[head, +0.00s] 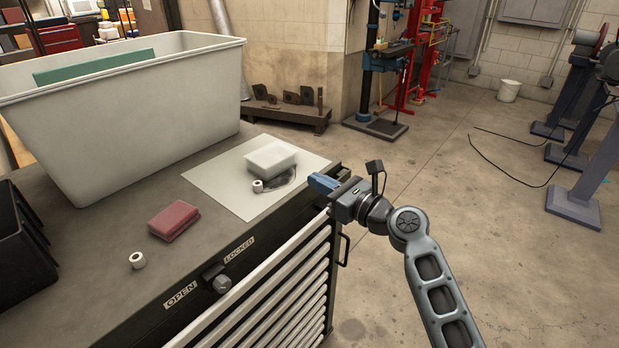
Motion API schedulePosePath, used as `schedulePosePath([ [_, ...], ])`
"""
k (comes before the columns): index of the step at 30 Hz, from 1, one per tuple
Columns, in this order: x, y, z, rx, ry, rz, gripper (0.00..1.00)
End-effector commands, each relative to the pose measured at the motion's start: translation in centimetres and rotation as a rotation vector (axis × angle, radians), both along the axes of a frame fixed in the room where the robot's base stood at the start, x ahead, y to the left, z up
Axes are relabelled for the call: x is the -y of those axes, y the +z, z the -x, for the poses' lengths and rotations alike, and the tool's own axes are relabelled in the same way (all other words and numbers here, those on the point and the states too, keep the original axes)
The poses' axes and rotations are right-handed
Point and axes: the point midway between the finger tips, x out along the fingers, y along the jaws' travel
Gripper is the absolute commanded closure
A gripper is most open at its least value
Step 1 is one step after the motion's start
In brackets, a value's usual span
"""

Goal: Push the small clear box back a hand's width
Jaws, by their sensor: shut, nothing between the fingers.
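A small whitish, translucent box (272,155), which looks like the clear box, sits on a pale sheet (222,193) on top of the tool cabinet. My gripper (322,183) is to the right of the box, by the cabinet's right edge. Its blue fingers are shut and empty, pointing left toward the box. There is a gap between the fingers and the box.
A small white roll (257,186) and what look like clear glasses (282,180) lie just in front of the box. A red block (173,219) and another white roll (137,260) are nearer. A large grey bin (130,130) stands behind left.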

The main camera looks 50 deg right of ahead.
Motion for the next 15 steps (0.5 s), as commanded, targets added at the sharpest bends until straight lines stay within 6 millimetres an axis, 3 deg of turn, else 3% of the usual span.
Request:
schedulePosePath([
  [7,0.0,-0.2,3.9,-0.002,-0.001,0.000,1.00],
  [15,-0.1,0.0,5.2,0.000,0.000,-0.001,1.00],
])
